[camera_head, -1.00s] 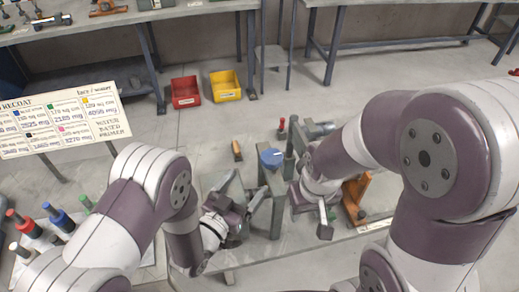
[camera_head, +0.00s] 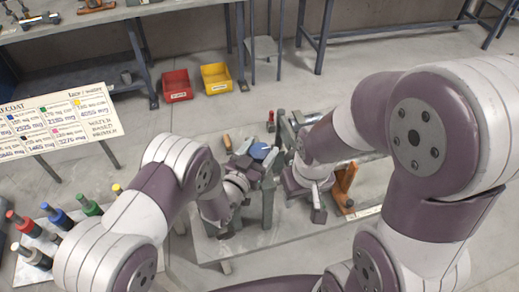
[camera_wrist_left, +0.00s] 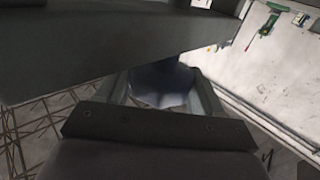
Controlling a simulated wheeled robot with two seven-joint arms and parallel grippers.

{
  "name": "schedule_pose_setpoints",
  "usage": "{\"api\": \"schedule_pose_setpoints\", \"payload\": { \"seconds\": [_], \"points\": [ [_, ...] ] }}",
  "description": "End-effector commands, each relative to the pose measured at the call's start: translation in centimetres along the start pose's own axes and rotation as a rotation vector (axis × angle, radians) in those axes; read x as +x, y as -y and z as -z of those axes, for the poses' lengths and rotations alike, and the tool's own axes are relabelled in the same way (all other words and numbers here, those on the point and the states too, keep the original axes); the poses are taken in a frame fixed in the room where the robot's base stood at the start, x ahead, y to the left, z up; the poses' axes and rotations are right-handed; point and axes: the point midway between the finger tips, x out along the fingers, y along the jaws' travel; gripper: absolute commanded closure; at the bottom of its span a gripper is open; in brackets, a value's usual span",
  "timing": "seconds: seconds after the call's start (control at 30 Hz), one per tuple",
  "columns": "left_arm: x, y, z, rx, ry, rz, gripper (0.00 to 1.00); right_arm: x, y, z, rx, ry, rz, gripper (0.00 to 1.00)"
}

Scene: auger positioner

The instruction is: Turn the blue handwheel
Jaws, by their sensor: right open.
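The blue handwheel (camera_head: 260,151) sits on top of the grey positioner frame (camera_head: 267,205) in the head view. My left gripper (camera_head: 246,158) is at the wheel's left side. In the left wrist view, a dull blue surface (camera_wrist_left: 160,85) shows between my two left fingers, which stand apart. It looks like the handwheel, but I cannot tell whether the fingers touch it. My right gripper (camera_head: 317,205) is open, low over the bench to the right of the frame. Its fingertips are partly hidden.
The bench (camera_head: 230,246) carries an orange bracket (camera_head: 345,185) at right and an orange-handled tool (camera_head: 227,143) behind. A sign board (camera_head: 58,123) and several coloured-capped bottles (camera_head: 60,217) are at left. Red (camera_head: 177,86) and yellow (camera_head: 216,78) bins stand on the floor behind.

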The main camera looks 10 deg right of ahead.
Motion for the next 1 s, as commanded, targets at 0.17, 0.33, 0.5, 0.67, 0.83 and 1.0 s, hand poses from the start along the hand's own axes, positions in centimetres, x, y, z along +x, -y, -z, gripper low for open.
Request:
{"api": "schedule_pose_setpoints", "payload": {
  "seconds": [0.17, 0.33, 0.5, 0.67, 0.83, 1.0],
  "points": [
    [0.0, 0.1, 0.0, 0.000, 0.000, 0.003, 0.63, 0.0, 0.0, 0.0, 0.000, 0.000, 0.000, 0.52],
    [0.0, 0.2, -0.1, 0.001, -0.001, -0.017, 0.63, 0.4, 0.0, 0.0, 0.000, 0.000, 0.000, 0.52],
    [0.0, 0.2, -0.2, 0.000, -0.002, -0.086, 0.63, 1.3, 0.0, -0.2, 0.000, 0.000, 0.000, 0.52],
    [0.0, 0.3, -0.4, 0.002, -0.003, -0.203, 0.63, 2.8, 0.0, -0.3, 0.000, 0.000, 0.000, 0.52],
    [0.0, 0.4, -0.5, 0.004, -0.004, -0.359, 0.63, 4.6, 0.0, -0.6, 0.000, 0.000, 0.000, 0.52],
    [0.0, 0.3, -0.5, 0.003, -0.004, -0.521, 0.63, 6.3, 0.0, -0.8, 0.000, 0.000, 0.000, 0.52]
  ]
}}
